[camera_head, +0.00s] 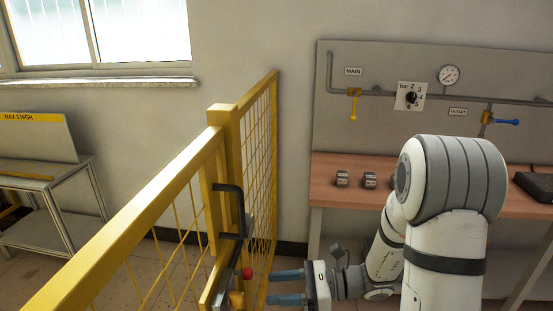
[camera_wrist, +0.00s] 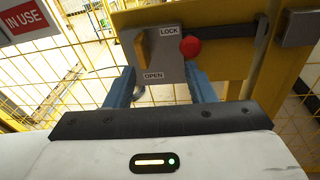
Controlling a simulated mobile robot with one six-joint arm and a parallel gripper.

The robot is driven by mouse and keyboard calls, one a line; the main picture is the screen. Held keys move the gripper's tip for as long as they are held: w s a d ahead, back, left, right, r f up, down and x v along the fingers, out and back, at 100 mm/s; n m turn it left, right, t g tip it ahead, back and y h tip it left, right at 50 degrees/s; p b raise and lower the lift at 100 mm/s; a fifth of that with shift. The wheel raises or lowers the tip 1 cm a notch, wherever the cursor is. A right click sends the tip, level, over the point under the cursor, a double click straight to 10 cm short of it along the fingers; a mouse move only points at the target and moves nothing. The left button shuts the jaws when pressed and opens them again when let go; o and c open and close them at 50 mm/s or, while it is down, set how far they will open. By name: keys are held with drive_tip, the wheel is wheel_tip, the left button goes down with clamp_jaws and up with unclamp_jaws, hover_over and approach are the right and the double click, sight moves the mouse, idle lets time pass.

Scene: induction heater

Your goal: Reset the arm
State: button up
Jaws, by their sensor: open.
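My arm rises at the right of the head view, folded forward and down. My gripper (camera_head: 287,286) points left with two blue fingers apart, close to the yellow gate and its latch. In the wrist view my gripper (camera_wrist: 163,88) shows its blue fingers spread below a grey latch plate (camera_wrist: 150,58) marked LOCK and OPEN. The red knob also shows in the head view (camera_head: 247,273). Nothing is seen held between the fingers. Whether a finger touches the plate is unclear.
The yellow mesh fence (camera_head: 262,130) runs along my left, with a black handle (camera_head: 233,208) on its post. A workbench (camera_head: 340,199) with small grey blocks (camera_head: 342,179) stands behind my arm. Pipes with a yellow valve (camera_head: 354,104) and gauge (camera_head: 449,75) are on the panel.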

drive_tip(key=s+d+r+n+g+h, duration=0.2)
drive_tip(key=s+d+n+g+h, duration=0.15)
drive_tip(key=s+n+h, duration=0.65)
drive_tip(key=d+r+n+t+h, duration=0.2)
drive_tip(key=d+n+t+h, duration=0.1)
drive_tip(key=d+n, duration=0.1)
drive_tip(key=s+d+r+n+t+h, duration=0.1)
drive_tip(key=d+r+n+t+h, duration=0.1)
drive_tip(key=d+n, duration=0.3)
drive_tip(key=shift+d+r+t+h+p, duration=0.4)
drive_tip(key=shift+d+h, duration=0.3)
drive_tip(key=shift+h, duration=0.2)
drive_tip(key=shift+s, duration=0.15)
drive_tip(key=shift+c, duration=0.5)
